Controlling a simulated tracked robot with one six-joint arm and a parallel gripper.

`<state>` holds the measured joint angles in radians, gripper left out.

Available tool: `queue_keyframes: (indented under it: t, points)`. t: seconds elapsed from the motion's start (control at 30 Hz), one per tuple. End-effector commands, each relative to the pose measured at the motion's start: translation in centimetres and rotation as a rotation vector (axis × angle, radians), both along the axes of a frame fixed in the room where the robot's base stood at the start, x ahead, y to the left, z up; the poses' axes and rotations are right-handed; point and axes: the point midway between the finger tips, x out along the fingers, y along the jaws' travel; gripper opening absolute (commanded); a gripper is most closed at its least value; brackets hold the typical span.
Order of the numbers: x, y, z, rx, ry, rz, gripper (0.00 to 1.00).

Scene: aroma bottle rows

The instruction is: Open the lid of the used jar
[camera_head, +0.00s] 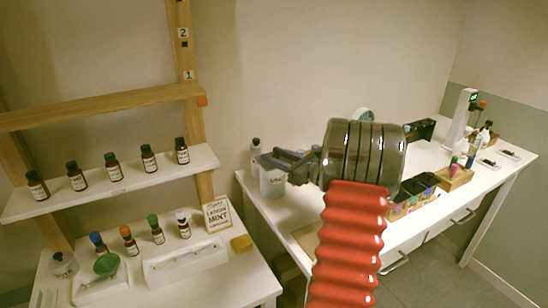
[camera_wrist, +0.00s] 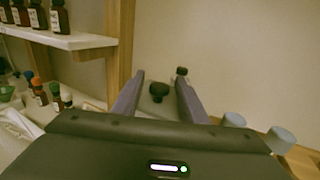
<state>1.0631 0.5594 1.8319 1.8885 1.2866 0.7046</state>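The whitish jar (camera_head: 272,183) with dark marks on its front stands at the left end of the right-hand table; I take it as the used jar, though its label is too small to read. My gripper (camera_head: 274,160) is just above the jar's top, which it partly hides. In the wrist view, my gripper (camera_wrist: 162,82) is open, its two fingers well apart. A dark round knob (camera_wrist: 158,91) shows between the fingers, apparently on the jar's lid. Contact with the knob cannot be told.
A capped bottle (camera_head: 256,153) stands close behind the jar. The left shelf (camera_head: 110,187) holds a row of brown bottles. Pale blue cylinders (camera_wrist: 281,139) are right of my gripper.

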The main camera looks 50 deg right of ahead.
Motion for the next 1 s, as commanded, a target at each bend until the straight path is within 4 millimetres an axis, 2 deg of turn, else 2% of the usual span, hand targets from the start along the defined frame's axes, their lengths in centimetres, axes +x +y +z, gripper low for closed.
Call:
queue_keyframes:
  t: [0.3, 0.83, 1.0]
  points:
    - [0.21, 0.04, 0.01, 0.000, 0.000, 0.000, 0.39]
    - [0.21, 0.07, 0.02, 0.000, 0.000, 0.001, 0.01]
    - [0.21, 0.07, 0.03, 0.000, -0.001, 0.001, 0.00]
